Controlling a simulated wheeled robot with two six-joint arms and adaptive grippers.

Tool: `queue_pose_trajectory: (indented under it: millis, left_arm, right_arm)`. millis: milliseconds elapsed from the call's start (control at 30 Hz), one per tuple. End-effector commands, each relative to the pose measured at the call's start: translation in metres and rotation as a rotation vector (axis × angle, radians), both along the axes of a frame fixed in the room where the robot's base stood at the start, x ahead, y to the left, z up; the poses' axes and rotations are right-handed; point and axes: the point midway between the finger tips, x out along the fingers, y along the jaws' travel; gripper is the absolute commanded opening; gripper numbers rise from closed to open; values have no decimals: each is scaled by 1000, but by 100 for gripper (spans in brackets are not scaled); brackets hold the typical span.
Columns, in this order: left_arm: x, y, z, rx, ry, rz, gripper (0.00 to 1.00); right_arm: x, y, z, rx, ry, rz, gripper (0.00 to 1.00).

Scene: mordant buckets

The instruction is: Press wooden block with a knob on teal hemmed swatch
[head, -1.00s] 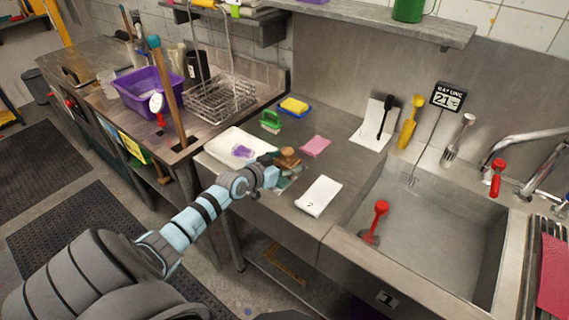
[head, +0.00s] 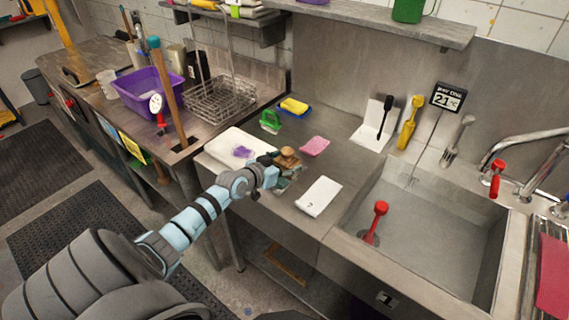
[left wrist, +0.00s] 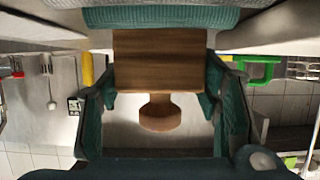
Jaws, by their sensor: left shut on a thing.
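The wooden block with a knob (head: 287,163) is in my left gripper (head: 283,172), knob up, over the front part of the steel counter. In the left wrist view the brown block (left wrist: 158,62) sits between the two dark teal fingers (left wrist: 160,95), its round knob pointing down in the picture. The teal swatch (head: 281,184) shows partly at the gripper's lower side in the head view. It also shows as a teal band (left wrist: 160,18) against the block's base in the left wrist view. The block appears to touch it. My right gripper is out of view.
A white tray (head: 215,150) with a purple piece lies left of the gripper. A pink swatch (head: 315,146) and a white card (head: 318,197) lie to the right. A green-handled brush (head: 270,121) and a yellow sponge (head: 294,106) lie behind. The sink (head: 440,230) is at right.

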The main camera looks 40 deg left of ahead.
Motion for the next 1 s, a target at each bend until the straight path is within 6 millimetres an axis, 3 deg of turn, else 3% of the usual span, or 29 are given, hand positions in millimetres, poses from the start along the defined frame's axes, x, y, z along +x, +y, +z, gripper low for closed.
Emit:
queue_pose_trajectory:
  millis: [200,600,1000]
  left_arm:
    - [1,0,33,1,-3,0,26]
    - [1,0,78,1,-3,0,26]
    - [0,-1,84,2,-6,-15,26]
  right_arm:
    - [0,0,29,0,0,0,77]
    - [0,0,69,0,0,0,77]
    - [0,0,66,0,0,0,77]
